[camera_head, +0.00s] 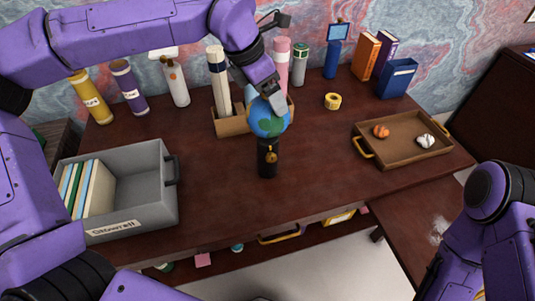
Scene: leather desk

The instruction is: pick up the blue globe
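The blue globe (268,118), with green and light patches, is near the middle of the desk, in front of the wooden box. Below it is a dark cylindrical stand (267,160) with a small golden piece on its front. My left arm reaches in from the left, and its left gripper (262,98) is at the globe's top, pointing down. The fingers are partly hidden, and I cannot tell whether they grip the globe. My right arm is at the lower right edge; its gripper is not visible.
A grey bin (150,213) with books stands front left. A wooden tray (405,160) with small orange and white items is at right. A wooden box (232,125) with tall cylinders is right behind the globe. A yellow tape roll (332,101) lies behind right. The desk front centre is clear.

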